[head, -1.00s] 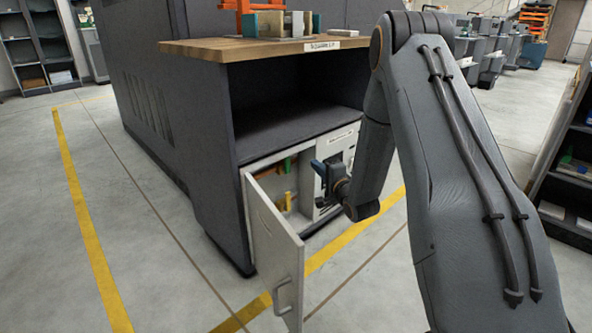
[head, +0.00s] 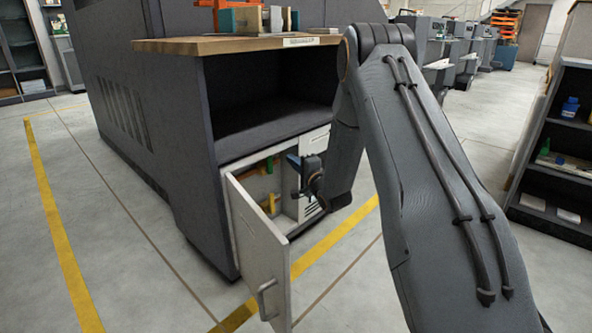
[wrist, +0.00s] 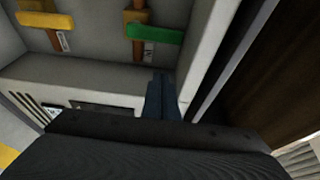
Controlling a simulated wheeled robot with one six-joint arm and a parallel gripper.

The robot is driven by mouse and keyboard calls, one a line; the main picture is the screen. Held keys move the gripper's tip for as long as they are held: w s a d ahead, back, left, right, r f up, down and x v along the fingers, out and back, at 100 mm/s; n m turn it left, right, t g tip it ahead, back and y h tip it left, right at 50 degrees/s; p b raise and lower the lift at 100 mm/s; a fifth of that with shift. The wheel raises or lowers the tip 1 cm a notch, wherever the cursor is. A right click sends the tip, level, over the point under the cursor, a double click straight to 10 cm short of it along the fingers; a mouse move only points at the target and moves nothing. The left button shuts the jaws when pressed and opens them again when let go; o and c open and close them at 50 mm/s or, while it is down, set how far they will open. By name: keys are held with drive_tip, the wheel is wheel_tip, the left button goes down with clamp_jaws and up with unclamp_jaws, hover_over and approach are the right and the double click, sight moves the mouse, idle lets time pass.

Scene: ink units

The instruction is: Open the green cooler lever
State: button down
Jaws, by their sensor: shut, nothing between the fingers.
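The green lever (wrist: 155,34) shows at the top of the wrist view, on an orange-brown mount with a small label below it. It also shows as a small green patch inside the open cabinet in the head view (head: 269,165), partly hidden. My gripper (wrist: 162,80) is shut and empty; its dark blue fingertips are below the green lever in the wrist view, with a visible gap. In the head view my gripper (head: 296,165) is at the right side of the cabinet opening. A yellow lever (wrist: 60,22) is left of the green one.
The open cabinet door (head: 258,245) swings out toward the camera, left of my arm. A pale frame (wrist: 205,50) runs close right of the fingers. A wooden worktop (head: 220,45) is above the cabinet. A dark shelf (head: 560,150) stands at the right.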

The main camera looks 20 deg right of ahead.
sight(269, 162)
drive_tip(key=shift+w+a+b, duration=0.4)
drive_tip(key=shift+a+b, duration=0.2)
drive_tip(key=shift+a, duration=0.1)
drive_tip(key=shift+w+a+b, duration=0.35)
drive_tip(key=shift+a+b, duration=0.25)
drive_tip(key=shift+a, duration=0.15)
drive_tip(key=shift+w+a+b, duration=0.4)
drive_tip(key=shift+a+b, duration=0.2)
drive_tip(key=shift+a, duration=0.1)
drive_tip(key=shift+d, duration=0.15)
